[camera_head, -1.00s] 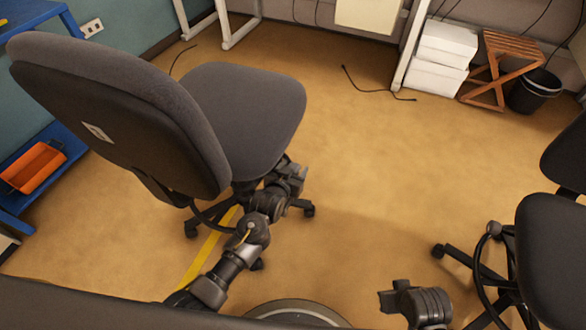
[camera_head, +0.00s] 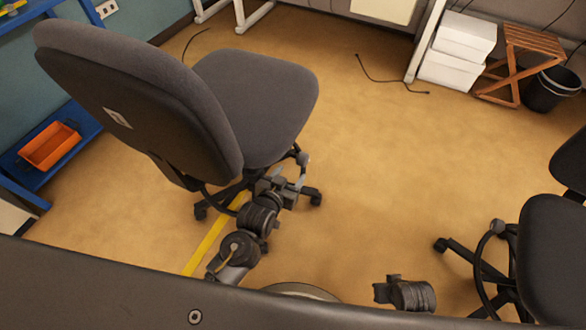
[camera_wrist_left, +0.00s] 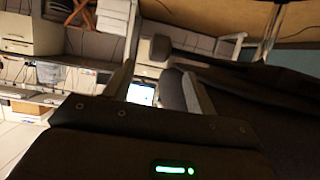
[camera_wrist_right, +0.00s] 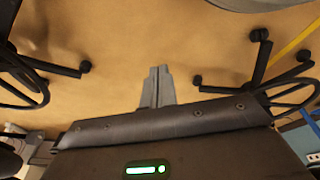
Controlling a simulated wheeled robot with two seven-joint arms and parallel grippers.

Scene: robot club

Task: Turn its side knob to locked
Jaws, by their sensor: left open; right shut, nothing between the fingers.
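A grey office chair (camera_head: 255,95) stands at the left in the head view, its back towards me. A small knob (camera_head: 303,159) shows under the seat's right edge. My left gripper (camera_head: 288,177) is open just below it, under the seat; I cannot tell whether it touches the knob. In the left wrist view, a dark rounded end (camera_wrist_left: 160,48) shows beyond and between the open fingers (camera_wrist_left: 158,78), joined to the dark mass at right. My right gripper (camera_head: 382,291) is low over the floor, apart from the chair; its fingers are shut and empty in the right wrist view (camera_wrist_right: 157,72).
Another dark chair (camera_head: 550,250) stands at the right. White boxes (camera_head: 460,48), a wooden stool (camera_head: 520,55) and a black bin (camera_head: 550,88) are at the back right. A cable (camera_head: 385,80) lies on the floor. The middle floor is clear.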

